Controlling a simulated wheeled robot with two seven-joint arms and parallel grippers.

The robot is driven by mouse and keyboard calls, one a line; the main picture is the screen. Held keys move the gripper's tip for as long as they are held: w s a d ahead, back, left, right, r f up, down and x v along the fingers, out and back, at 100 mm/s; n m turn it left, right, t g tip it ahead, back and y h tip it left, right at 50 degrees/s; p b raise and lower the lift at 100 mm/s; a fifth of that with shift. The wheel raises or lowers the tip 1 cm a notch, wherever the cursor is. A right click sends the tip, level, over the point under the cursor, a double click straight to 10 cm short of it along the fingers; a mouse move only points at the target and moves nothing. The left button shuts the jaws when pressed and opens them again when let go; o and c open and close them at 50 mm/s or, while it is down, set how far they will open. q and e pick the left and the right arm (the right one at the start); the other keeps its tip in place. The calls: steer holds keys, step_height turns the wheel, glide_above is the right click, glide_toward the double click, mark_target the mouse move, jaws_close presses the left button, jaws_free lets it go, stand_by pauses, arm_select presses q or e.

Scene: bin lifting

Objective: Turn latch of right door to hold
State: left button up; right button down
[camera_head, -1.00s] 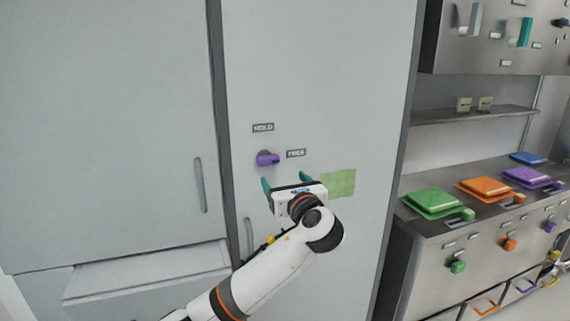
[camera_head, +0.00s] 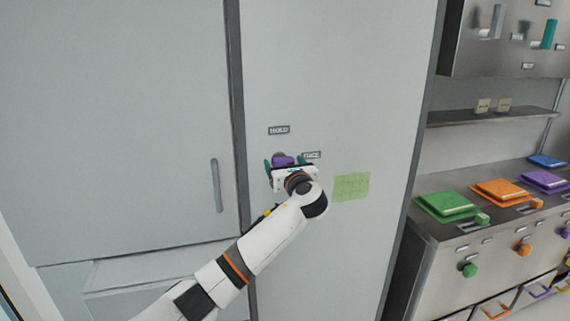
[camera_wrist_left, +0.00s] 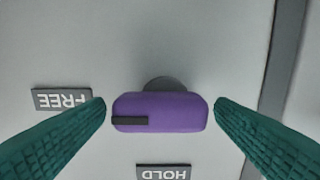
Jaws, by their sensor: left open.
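The purple latch (camera_head: 283,160) sits on the right door (camera_head: 340,90), below the HOLD label (camera_head: 279,130) and left of the FREE label (camera_head: 311,155). In the left wrist view the latch (camera_wrist_left: 160,112) has a dark stripe at its end toward the FREE label (camera_wrist_left: 62,99). The HOLD label (camera_wrist_left: 163,172) is at the bottom there. My left gripper (camera_head: 284,164) is open at the latch, with one teal finger on each side of it. In the wrist view a small gap shows by each fingertip. My right gripper is not in view.
A green note (camera_head: 351,187) is on the door to the right of my gripper. The left door (camera_head: 120,120) has a vertical handle (camera_head: 216,186). A metal counter (camera_head: 470,240) with coloured lidded units stands to the right, below a shelf (camera_head: 495,115).

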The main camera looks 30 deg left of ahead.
arm_select(q)
steer(key=shift+c, duration=0.6)
steer(key=c, duration=0.9)
steer(key=shift+o, duration=0.2)
